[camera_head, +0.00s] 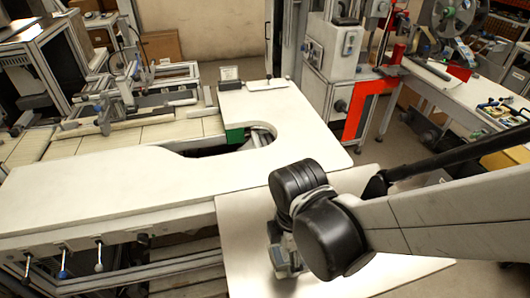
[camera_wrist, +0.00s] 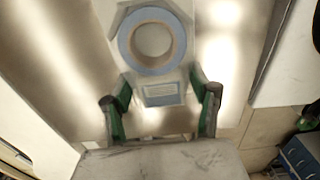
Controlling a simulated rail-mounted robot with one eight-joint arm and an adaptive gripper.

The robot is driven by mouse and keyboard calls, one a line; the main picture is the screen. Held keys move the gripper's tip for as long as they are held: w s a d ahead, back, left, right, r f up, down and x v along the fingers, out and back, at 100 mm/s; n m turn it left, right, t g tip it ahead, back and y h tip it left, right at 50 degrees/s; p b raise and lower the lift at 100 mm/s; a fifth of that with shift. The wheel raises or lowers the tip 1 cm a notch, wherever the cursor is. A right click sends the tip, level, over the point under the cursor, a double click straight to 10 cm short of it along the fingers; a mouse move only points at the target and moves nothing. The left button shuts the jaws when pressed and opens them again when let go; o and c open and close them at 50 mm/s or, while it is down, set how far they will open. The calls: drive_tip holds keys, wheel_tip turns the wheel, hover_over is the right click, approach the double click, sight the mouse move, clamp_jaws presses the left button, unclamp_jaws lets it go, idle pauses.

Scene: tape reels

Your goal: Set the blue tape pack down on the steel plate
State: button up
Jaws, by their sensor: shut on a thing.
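The blue tape pack (camera_wrist: 150,70) is a blue tape ring with a brown core in a clear wrapper, with a small label below the ring. My gripper (camera_wrist: 159,82) has its green-padded fingers shut on the label end of the pack, and the ring reaches out past the fingertips. The shiny steel plate (camera_wrist: 222,70) fills the wrist view beneath the pack. Whether the pack touches the plate I cannot tell. In the head view my gripper (camera_head: 285,260) is over the pale plate (camera_head: 240,235), and my own arm hides the pack.
A pale worktop (camera_head: 110,185) with a rounded cutout stands left of and behind the plate. In the wrist view, a blue drawer box (camera_wrist: 301,156) is at the lower right, beyond the plate's edge.

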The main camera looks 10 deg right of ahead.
drive_tip(key=o, duration=1.3)
wheel_tip(320, 180, up, 12)
drive_tip(key=p, duration=0.3)
drive_tip(key=shift+w+d+r+m+t, duration=0.9)
drive_tip(key=shift+d+r+m+t, duration=0.45)
drive_tip(key=shift+m, duration=1.8)
drive_tip(key=shift+w+d+r+m+t, duration=0.95)
drive_tip(key=shift+d+m, duration=0.75)
drive_tip(key=shift+m, duration=1.5)
drive_tip(key=shift+w+d+r+m+t, duration=0.8)
drive_tip(key=shift+d+r+m+t, duration=0.6)
drive_tip(key=shift+m, duration=1.75)
drive_tip(key=shift+d+f, duration=0.1)
drive_tip(key=shift+f, duration=0.05)
